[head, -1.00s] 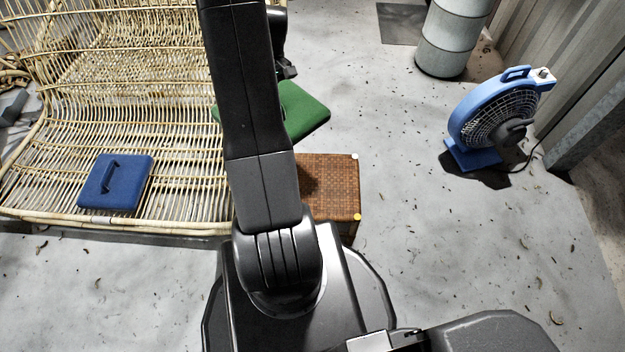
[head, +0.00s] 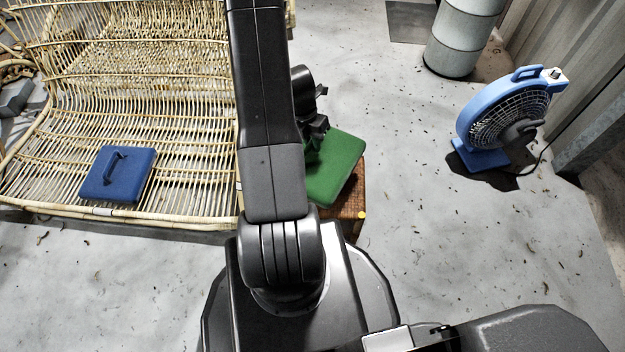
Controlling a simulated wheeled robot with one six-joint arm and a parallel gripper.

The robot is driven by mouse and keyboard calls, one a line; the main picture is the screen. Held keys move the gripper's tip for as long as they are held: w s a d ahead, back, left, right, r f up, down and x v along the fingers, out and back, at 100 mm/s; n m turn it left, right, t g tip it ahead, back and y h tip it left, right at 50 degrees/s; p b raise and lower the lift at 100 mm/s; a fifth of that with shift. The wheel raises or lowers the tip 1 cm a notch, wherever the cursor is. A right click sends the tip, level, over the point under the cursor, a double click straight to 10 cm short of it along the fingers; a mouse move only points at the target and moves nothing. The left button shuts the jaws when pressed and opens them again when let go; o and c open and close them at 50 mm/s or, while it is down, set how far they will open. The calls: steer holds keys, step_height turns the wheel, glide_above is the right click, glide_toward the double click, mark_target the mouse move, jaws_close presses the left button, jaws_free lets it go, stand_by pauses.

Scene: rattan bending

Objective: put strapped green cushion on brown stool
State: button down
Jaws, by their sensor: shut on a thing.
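The green cushion (head: 338,165) is in the head view, right of my arm, over the brown woven stool (head: 349,212). It covers most of the stool's top, and only the stool's right and front edges show. My gripper (head: 314,135) is at the cushion's left back part and is shut on it. My arm hides the cushion's left side, and its strap cannot be made out. I cannot tell whether the cushion touches the stool or hangs a little above it.
A rattan bench (head: 180,190) stands at the left with a blue cushion (head: 117,174) with a handle on its seat. A blue fan (head: 505,115) stands on the floor at the right, and a grey drum (head: 462,40) behind. The floor between stool and fan is clear.

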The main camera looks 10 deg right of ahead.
mark_target(313, 163)
steer(key=shift+s+f+n, duration=0.1)
steer(key=shift+f+n, duration=0.15)
steer(key=shift+n, duration=0.05)
step_height(313, 163, down, 10)
steer(key=b, duration=0.5)
steer(key=shift+r, duration=0.15)
steer(key=shift+b, duration=0.3)
steer(key=c, duration=1.4)
jaws_free()
steer(key=r+p, duration=0.2)
steer(key=r, duration=0.2)
steer(key=w+a+r+p, duration=0.1)
steer(key=r+p, duration=0.1)
steer(key=r, duration=0.2)
steer(key=r+p, duration=0.2)
steer(key=r, duration=0.1)
steer(key=shift+w+a+r+p, duration=0.2)
steer(key=shift+a+r+p, duration=0.1)
steer(key=shift+a+r, duration=0.1)
